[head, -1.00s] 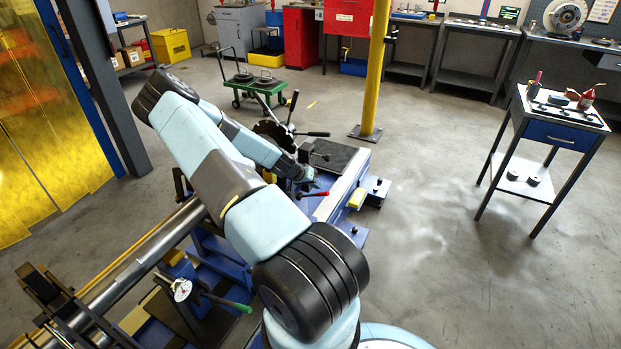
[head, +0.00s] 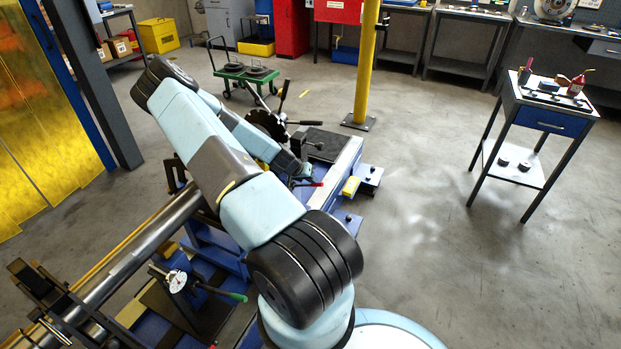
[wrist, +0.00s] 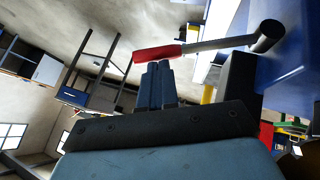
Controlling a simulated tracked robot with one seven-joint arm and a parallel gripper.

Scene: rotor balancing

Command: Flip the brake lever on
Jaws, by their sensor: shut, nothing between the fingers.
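The red-handled lever (wrist: 158,53) runs from a dark pivot at the right of the wrist view, its red grip pointing left. In the head view its red tip (head: 318,184) sticks out to the right, on the blue machine frame, just below the end of my arm. My gripper (wrist: 157,66) has its fingers together and empty. The fingertips are right at the red grip in the wrist view; whether they touch it I cannot tell. In the head view my arm hides most of the gripper and part of the lever.
A green-handled lever (head: 232,295) and a dial gauge (head: 176,281) sit on the machine at the lower left. A black lever (head: 284,95) stands behind my arm. A yellow post (head: 366,70) and a tool table (head: 545,122) stand beyond; the floor between is clear.

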